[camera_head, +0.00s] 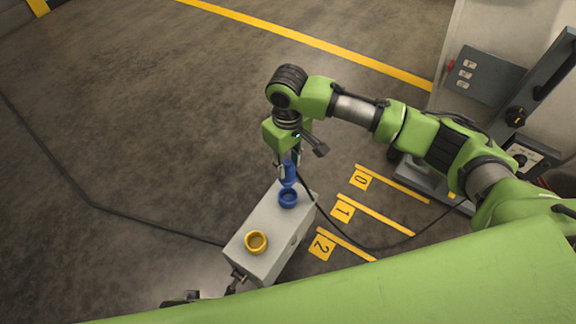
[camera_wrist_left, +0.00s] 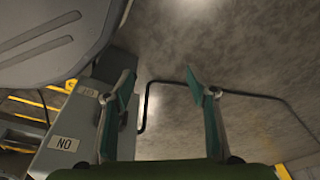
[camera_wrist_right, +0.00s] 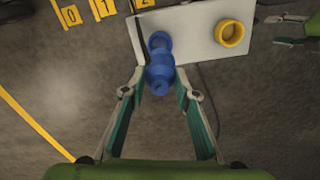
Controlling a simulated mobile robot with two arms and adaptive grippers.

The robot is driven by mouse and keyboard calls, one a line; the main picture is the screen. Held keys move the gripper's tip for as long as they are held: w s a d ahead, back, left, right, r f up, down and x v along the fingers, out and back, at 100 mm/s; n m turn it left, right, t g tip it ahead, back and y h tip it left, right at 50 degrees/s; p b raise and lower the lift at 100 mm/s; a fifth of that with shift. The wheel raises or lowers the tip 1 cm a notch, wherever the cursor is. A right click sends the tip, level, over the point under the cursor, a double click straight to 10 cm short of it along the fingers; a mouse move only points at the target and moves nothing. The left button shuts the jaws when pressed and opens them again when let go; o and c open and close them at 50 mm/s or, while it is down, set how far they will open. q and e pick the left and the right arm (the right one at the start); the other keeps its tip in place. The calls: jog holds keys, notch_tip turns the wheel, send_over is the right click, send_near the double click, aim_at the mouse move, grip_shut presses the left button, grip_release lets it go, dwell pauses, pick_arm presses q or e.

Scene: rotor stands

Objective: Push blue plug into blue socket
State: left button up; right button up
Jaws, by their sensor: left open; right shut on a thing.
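The blue plug (camera_head: 288,173) is held in my right gripper (camera_head: 287,170), pointing down over the blue socket (camera_head: 288,199). The socket is a ring at the far end of the grey box (camera_head: 254,218). In the right wrist view the plug (camera_wrist_right: 160,80) sits between the fingertips of my right gripper (camera_wrist_right: 158,88), and blue shows beyond it at the socket. I cannot tell whether plug and socket touch. My left gripper (camera_wrist_left: 158,78) is open and empty in the left wrist view. In the head view it is mostly hidden near the box's near end.
A yellow socket (camera_head: 256,242) is on the near part of the box. Yellow floor markers 0, 1 and 2 (camera_head: 342,211) lie to the right. A dark cable (camera_head: 330,222) runs across them. A grey switch cabinet (camera_head: 490,76) stands at the right. The floor at left is mostly clear.

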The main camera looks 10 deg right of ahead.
jog(key=shift+f+b, duration=0.45)
jog(key=shift+b, duration=0.3)
jog(key=shift+f+b, duration=0.25)
jog(key=shift+b, duration=0.15)
jog(key=shift+f+b, duration=0.3)
jog(key=shift+b, duration=0.15)
jog(key=shift+f+b, duration=0.5)
jog(key=shift+b, duration=0.3)
jog(key=shift+f+b, duration=0.45)
jog(key=shift+b, duration=0.25)
pick_arm(q)
notch_tip(320, 180, up, 19)
jog(key=w+t, duration=0.1)
jog(key=w, duration=0.1)
pick_arm(e)
jog(key=shift+f+b, duration=0.3)
jog(key=shift+b, duration=0.2)
jog(key=shift+f+b, duration=0.4)
jog(key=shift+b, duration=0.25)
pick_arm(q)
jog(key=w+d+r+t, duration=0.1)
jog(key=w+t, duration=0.2)
jog(key=w, duration=0.3)
jog(key=shift+d+h, duration=0.4)
